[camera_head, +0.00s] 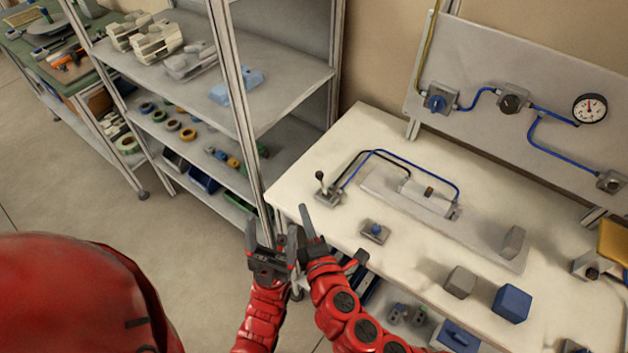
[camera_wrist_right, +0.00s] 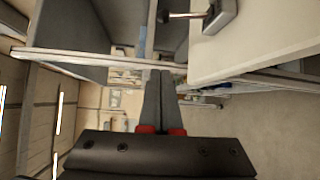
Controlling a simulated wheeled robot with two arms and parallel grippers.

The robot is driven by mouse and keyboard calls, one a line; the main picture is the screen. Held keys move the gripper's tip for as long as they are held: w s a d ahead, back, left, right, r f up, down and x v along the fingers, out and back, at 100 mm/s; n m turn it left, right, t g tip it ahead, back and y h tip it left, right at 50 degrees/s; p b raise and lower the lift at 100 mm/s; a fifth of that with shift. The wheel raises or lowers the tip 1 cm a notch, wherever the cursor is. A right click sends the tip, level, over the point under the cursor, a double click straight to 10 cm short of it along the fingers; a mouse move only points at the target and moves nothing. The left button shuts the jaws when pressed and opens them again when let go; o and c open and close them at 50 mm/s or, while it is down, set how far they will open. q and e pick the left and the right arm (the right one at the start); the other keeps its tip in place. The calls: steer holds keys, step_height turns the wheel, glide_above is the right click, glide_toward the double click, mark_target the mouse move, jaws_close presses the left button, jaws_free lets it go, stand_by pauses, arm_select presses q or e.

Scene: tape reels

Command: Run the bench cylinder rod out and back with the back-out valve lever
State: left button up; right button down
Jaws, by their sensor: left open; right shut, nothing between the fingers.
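The valve lever (camera_head: 320,177) with a dark knob stands on a small grey valve block (camera_head: 328,196) at the bench's left end. The lever (camera_wrist_right: 186,15) and its block (camera_wrist_right: 221,13) also show at the top of the right wrist view. The bench cylinder (camera_head: 422,193) lies on a long grey base plate (camera_head: 480,235); its rod seems to show only as a short end. My left gripper (camera_head: 271,240) is open and empty beside the bench's left edge. My right gripper (camera_head: 307,213) is shut and empty, its tips below the lever in the picture; it shows in the right wrist view (camera_wrist_right: 159,80).
Blue and black hoses (camera_head: 400,155) join valve and cylinder. A blue-knobbed block (camera_head: 375,231), a grey cube (camera_head: 459,282) and a blue cube (camera_head: 512,303) sit on the bench (camera_head: 300,195). A metal shelf rack (camera_head: 280,85) stands close left. A gauge panel (camera_head: 530,70) is behind.

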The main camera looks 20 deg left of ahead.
mark_target(322, 183)
steer(key=p+x, duration=0.3)
steer(key=x, duration=0.6)
steer(key=shift+w+a+r, duration=0.1)
steer(key=shift+w, duration=0.15)
steer(key=shift+w+r+p, duration=0.15)
steer(key=shift+w+p, duration=0.2)
steer(key=shift+p, duration=0.15)
steer(key=shift+w+d+p, duration=0.2)
steer(key=shift+d+p, duration=0.3)
steer(key=shift+d, duration=1.3)
steer(key=shift+w, duration=0.1)
